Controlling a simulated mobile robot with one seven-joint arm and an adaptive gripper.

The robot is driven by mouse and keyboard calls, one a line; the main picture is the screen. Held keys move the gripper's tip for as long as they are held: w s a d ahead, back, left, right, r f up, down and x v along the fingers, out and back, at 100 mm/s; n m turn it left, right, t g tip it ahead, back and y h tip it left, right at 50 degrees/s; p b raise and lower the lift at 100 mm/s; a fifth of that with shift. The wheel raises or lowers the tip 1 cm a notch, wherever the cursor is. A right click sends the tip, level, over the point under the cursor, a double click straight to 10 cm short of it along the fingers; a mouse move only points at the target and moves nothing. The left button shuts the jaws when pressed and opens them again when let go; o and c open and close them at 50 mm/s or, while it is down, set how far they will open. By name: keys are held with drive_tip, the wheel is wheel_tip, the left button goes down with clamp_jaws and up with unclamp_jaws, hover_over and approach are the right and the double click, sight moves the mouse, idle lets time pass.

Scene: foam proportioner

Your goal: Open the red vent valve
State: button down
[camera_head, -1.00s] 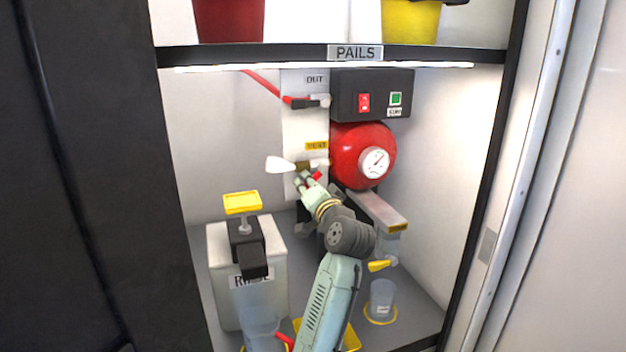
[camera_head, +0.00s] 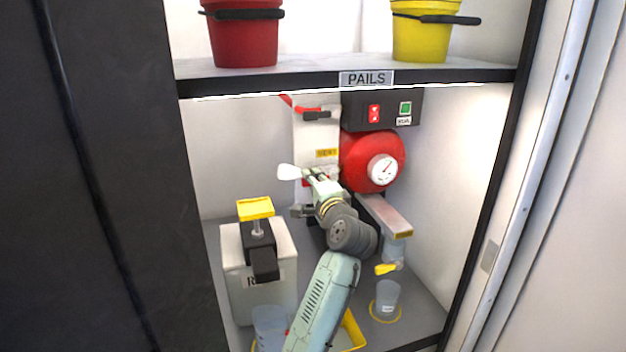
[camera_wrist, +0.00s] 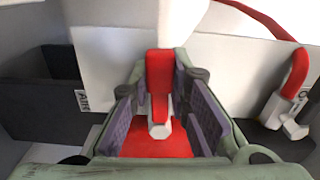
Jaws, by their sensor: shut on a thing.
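The red vent valve handle (camera_wrist: 159,72) stands between my gripper's purple-padded fingers in the wrist view, over a pale hexagonal nut. My gripper (camera_wrist: 158,108) is shut on this handle. In the head view, my gripper (camera_head: 312,177) reaches up to the valve just below the yellow vent label (camera_head: 327,153). A white flared nozzle (camera_head: 290,173) sticks out to its left. Only a little red of the handle shows there; my fingers cover most of the valve.
A red tank with a gauge (camera_head: 383,168) sits close right of my gripper, under a black switch box (camera_head: 360,108). A red hose (camera_wrist: 292,72) with a fitting is nearby. A white rinse container (camera_head: 240,275) stands lower left. The pails shelf (camera_head: 300,82) is overhead.

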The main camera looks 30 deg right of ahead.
idle(0.5)
drive_tip(key=c, duration=1.5)
unclamp_jaws()
drive_tip(key=shift+s, duration=0.15)
drive_tip(key=v, duration=1.1)
drive_tip(key=shift+s+a, duration=0.2)
drive_tip(key=shift+s, duration=0.2)
